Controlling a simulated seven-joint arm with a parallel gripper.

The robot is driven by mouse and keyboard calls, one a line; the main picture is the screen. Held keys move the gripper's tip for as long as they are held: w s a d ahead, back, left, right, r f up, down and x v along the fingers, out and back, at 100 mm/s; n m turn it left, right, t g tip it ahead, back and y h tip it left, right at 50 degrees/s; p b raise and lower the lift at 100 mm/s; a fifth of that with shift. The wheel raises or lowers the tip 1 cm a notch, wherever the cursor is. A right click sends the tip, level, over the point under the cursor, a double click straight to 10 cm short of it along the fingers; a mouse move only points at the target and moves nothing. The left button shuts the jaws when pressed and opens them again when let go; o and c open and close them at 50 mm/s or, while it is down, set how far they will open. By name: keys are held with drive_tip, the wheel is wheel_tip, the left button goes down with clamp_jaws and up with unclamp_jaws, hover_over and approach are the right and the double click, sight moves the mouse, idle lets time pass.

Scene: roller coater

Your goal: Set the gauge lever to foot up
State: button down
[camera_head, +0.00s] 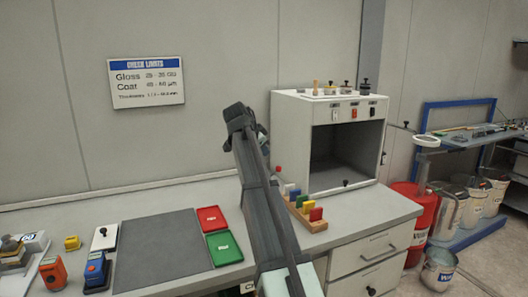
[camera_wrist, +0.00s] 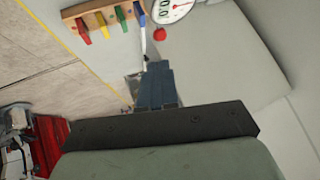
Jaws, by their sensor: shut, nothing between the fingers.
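In the wrist view, part of a round white dial gauge (camera_wrist: 170,10) with dark digits shows at the top edge. A red ball knob (camera_wrist: 159,34) sits just below the dial; I take it as the end of the gauge lever. In the head view a small red knob (camera_head: 278,169) shows just right of my arm, and the rest of the gauge is hidden. My gripper (camera_wrist: 156,66) is shut and empty. Its fingertips appear below the red knob in the wrist view, with a visible gap. My fingertips cannot be made out in the head view.
A wooden rack (camera_head: 313,226) with coloured tabs stands right of my arm. An open-fronted white cabinet (camera_head: 290,140) stands behind it. Red (camera_head: 211,219) and green (camera_head: 224,248) trays and a grey mat (camera_head: 160,250) lie to the left. The bench edge is near the rack.

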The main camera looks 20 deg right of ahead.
sight(280, 168)
drive_tip(key=x, duration=1.1)
drive_tip(key=shift+w+d+f, duration=0.1)
drive_tip(key=shift+f, duration=0.15)
drive_tip(key=shift+d+f+y, duration=0.1)
drive_tip(key=shift+d+y, duration=0.15)
drive_tip(key=shift+y, duration=0.15)
drive_tip(key=shift+d+f+m+y, duration=0.2)
drive_tip(key=shift+d+y, duration=0.2)
drive_tip(key=shift+y, duration=0.15)
drive_tip(key=shift+d+f+m+y, duration=0.2)
drive_tip(key=shift+d+y, duration=0.2)
drive_tip(key=shift+y, duration=0.15)
drive_tip(key=d+f+y, duration=0.1)
drive_tip(key=y, duration=0.1)
drive_tip(key=f+y, duration=0.2)
drive_tip(key=d+f+m+y, duration=0.1)
drive_tip(key=y, duration=0.1)
drive_tip(key=shift+d+f+y, duration=0.3)
drive_tip(key=shift+f+y, duration=0.05)
drive_tip(key=shift+y, duration=0.05)
drive_tip(key=shift+a, duration=0.15)
drive_tip(key=shift+a+r, duration=0.3)
drive_tip(key=shift+a, duration=0.3)
drive_tip(key=shift+r, duration=0.1)
